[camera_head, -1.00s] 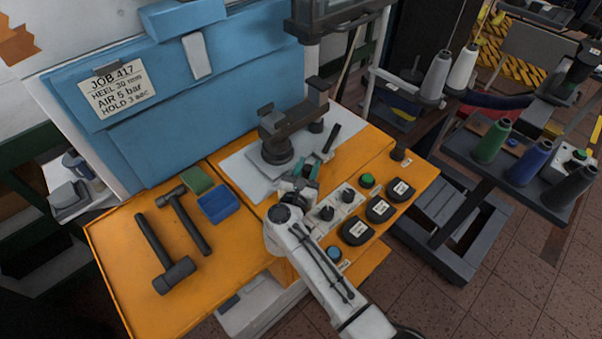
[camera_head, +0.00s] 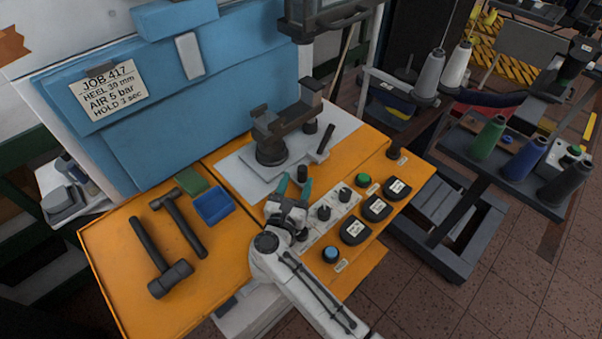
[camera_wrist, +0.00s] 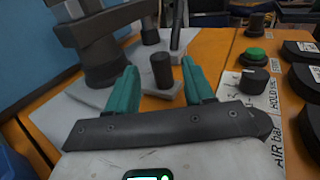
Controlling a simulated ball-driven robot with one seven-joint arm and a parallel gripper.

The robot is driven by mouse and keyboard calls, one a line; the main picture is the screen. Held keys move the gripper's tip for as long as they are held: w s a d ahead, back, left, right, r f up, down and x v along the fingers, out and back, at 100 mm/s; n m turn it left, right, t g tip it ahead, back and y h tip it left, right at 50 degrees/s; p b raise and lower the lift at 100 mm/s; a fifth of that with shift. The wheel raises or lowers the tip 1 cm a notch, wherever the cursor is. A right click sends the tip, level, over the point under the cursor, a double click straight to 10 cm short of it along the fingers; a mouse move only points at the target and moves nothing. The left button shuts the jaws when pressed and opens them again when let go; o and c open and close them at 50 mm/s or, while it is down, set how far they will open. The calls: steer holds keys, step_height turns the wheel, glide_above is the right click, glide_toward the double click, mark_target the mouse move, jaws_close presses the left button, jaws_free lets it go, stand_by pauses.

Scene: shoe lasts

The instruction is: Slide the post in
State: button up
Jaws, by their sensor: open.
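A short dark cylinder, which looks like the post (camera_head: 302,173), stands upright on the grey plate (camera_head: 236,172). In the wrist view the post (camera_wrist: 162,71) shows in the gap between my teal fingertips, with clear space on both sides. My gripper (camera_head: 294,187) is open and empty at the plate's near edge. Whether the post is between the fingers or just past them is hard to tell. Behind it is a dark clamp-like fixture (camera_head: 287,127) with a round base; it also shows in the wrist view (camera_wrist: 100,45). No receiving hole is clearly visible.
A dark upright peg (camera_head: 310,127) and a slanted black rod (camera_head: 326,139) stand at the plate's right. A control strip with knobs (camera_head: 323,213), a green button (camera_head: 362,180) and black pads (camera_head: 377,208) lie right of my gripper. Hammers (camera_head: 178,222) and a blue tray (camera_head: 214,206) lie left.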

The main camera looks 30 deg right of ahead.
steer(key=v, duration=0.5)
steer(key=shift+s+a+b, duration=0.1)
steer(key=shift+s+b, duration=0.05)
steer(key=shift+b, duration=0.25)
steer(key=shift+o, duration=0.2)
